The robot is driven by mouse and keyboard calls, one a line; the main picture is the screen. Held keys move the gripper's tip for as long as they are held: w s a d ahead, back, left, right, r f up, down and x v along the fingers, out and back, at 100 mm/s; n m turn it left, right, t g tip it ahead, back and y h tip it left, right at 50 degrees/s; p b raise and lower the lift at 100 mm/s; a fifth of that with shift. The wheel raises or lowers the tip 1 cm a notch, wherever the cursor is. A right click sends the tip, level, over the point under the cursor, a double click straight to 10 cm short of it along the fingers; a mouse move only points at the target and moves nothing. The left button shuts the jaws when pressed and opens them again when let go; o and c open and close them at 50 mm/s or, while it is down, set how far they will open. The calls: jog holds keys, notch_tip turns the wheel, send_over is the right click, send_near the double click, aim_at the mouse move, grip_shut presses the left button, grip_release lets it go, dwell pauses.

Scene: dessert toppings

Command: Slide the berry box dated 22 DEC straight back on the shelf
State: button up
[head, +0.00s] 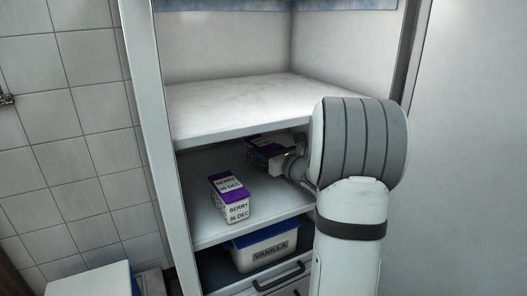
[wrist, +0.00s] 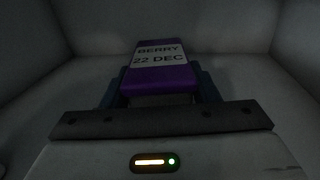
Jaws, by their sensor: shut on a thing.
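The berry box dated 22 DEC (wrist: 158,72) is purple with a white label and lies between the two fingers of my gripper (wrist: 158,88) in the wrist view. My gripper is shut on it, with a finger along each side. In the head view the box (head: 256,141) shows only partly, on the middle shelf (head: 205,165) under the upper board. My gripper (head: 268,152) and arm hide much of it there. I cannot tell whether the box touches the shelf.
Another purple and white berry box (head: 230,198), seemingly dated 06 DEC, stands nearer the shelf's front, left of my gripper. The upper shelf (head: 235,100) is bare and close above. A vanilla tub (head: 265,248) sits below. Cabinet walls bound both sides.

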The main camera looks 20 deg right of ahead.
jog(key=o, duration=1.3)
jog(key=shift+c, duration=0.2)
jog(key=shift+s, duration=0.1)
jog(key=s, duration=0.2)
jog(key=s+d+p, duration=0.1)
jog(key=s, duration=0.2)
jog(key=s+p, duration=0.1)
jog(key=s, duration=0.1)
jog(key=shift+s+d, duration=0.2)
jog(key=shift+d, duration=0.1)
jog(key=shift+s, duration=0.15)
